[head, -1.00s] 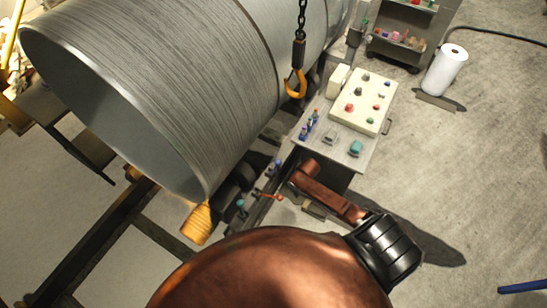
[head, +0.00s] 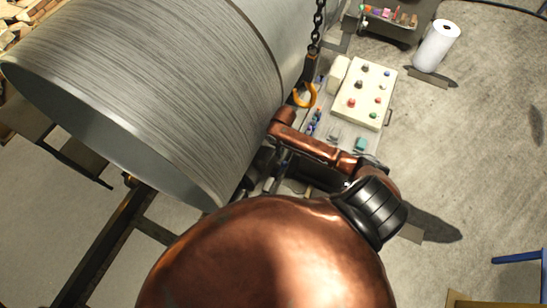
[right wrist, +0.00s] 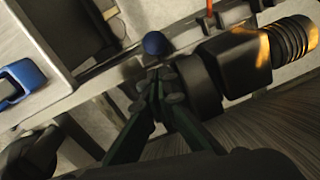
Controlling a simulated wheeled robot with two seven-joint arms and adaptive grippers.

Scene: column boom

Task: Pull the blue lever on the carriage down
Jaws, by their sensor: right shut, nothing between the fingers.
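The blue lever's round knob (right wrist: 154,43) shows in the right wrist view, just beyond my fingertips. Its shaft is mostly hidden behind the fingers. My right gripper (right wrist: 162,84) is shut with nothing between its dark green fingers. The fingertips are close below the knob in the picture; I cannot tell whether they touch it. In the head view my copper right arm reaches over the carriage beside the large pipe, and I cannot make out the blue knob there. My left gripper is not in view.
The large grey pipe (head: 150,85) fills the upper left. A hook (head: 304,96) hangs on a chain beside it. A cream control box (head: 364,92) with several buttons stands right of the hook. A white roll (head: 436,46) stands on the open floor at the upper right.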

